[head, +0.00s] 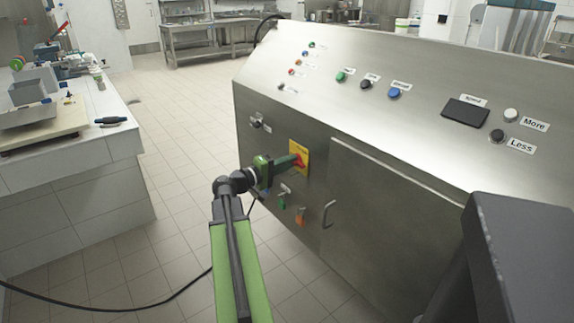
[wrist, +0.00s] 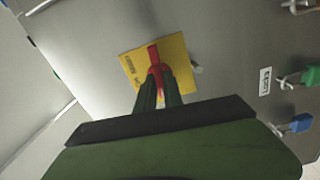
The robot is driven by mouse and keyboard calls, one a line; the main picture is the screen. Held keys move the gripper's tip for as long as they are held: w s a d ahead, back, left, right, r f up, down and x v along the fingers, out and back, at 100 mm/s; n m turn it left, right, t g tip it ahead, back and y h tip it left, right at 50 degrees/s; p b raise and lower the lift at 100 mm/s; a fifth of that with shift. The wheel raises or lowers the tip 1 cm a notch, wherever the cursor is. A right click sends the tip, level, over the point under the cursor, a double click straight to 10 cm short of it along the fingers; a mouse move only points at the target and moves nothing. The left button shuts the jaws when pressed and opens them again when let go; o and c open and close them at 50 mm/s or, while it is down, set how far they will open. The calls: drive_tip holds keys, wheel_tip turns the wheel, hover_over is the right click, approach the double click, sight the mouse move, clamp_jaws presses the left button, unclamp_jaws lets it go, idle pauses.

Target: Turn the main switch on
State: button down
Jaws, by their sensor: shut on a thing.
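The main switch is a red handle on a yellow plate (head: 304,151) on the front of the steel machine. The wrist view shows the red handle (wrist: 154,62) standing out from the yellow plate (wrist: 176,52). My gripper (head: 294,161) reaches the switch from the left, and its green fingers (wrist: 158,86) are shut on the red handle. The fingers hide the handle's lower part. In the wrist view the handle and plate look tilted.
Below the switch are small valves with green (head: 282,202) and orange (head: 300,215) handles. A metal door (head: 385,205) with a bar handle lies to the right. Several buttons sit on the sloped panel (head: 330,60). A white counter (head: 70,190) stands left, with free floor between.

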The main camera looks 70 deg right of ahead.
drive_tip(key=shift+w+d+r+m, duration=0.1)
drive_tip(key=shift+m, duration=8)
drive_tip(key=c, duration=1.5)
unclamp_jaws()
drive_tip(key=shift+c, duration=0.2)
drive_tip(key=shift+o, duration=0.4)
drive_tip(key=shift+m, duration=0.3)
